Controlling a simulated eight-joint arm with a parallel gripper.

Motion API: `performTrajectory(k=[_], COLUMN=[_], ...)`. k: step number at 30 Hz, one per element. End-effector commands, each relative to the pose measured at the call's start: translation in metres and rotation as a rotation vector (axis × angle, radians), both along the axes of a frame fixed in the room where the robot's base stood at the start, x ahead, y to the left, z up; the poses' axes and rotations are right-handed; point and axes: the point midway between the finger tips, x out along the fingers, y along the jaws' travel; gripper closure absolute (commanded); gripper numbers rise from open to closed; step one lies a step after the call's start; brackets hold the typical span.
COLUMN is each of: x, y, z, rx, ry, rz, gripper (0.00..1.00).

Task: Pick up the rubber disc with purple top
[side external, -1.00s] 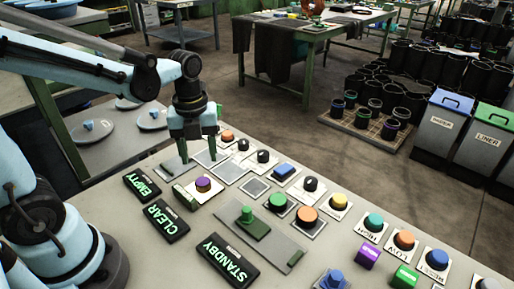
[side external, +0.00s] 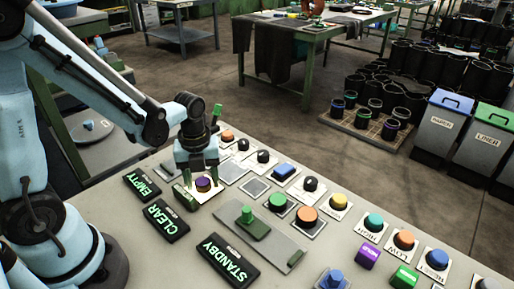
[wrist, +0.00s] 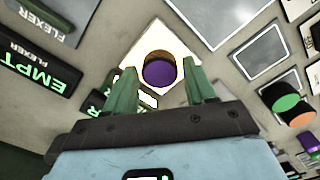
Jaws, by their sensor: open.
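The rubber disc with the purple top (side external: 203,184) sits on a pale square plate (side external: 211,194) on the workbench. In the wrist view the purple disc (wrist: 160,73) shows just beyond and between my fingers, on its bright plate (wrist: 182,43). My gripper (side external: 197,172) is open, with green fingers pointing down close over the disc. In the wrist view my gripper (wrist: 163,90) has one finger to each side of the disc's near edge, and nothing is held between them. I cannot tell the exact height of the fingertips above the plate.
Black signs reading EMPTY (side external: 142,185), CLEAR (side external: 166,220) and STANDBY (side external: 228,260) lie along the near side. Blue (side external: 284,171), green (side external: 277,201) and orange (side external: 307,215) buttons stand to the right.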

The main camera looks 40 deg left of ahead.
Motion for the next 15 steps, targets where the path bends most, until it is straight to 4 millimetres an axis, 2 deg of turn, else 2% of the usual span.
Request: performTrajectory(k=[9, 15], x=[-0.0003, -0.0003], y=[-0.0002, -0.0002], z=[-0.0029, -0.0027], rx=[0.001, 0.000], ry=[-0.001, 0.000], rz=[0.000, 0.000], gripper=[0.45, 0.76])
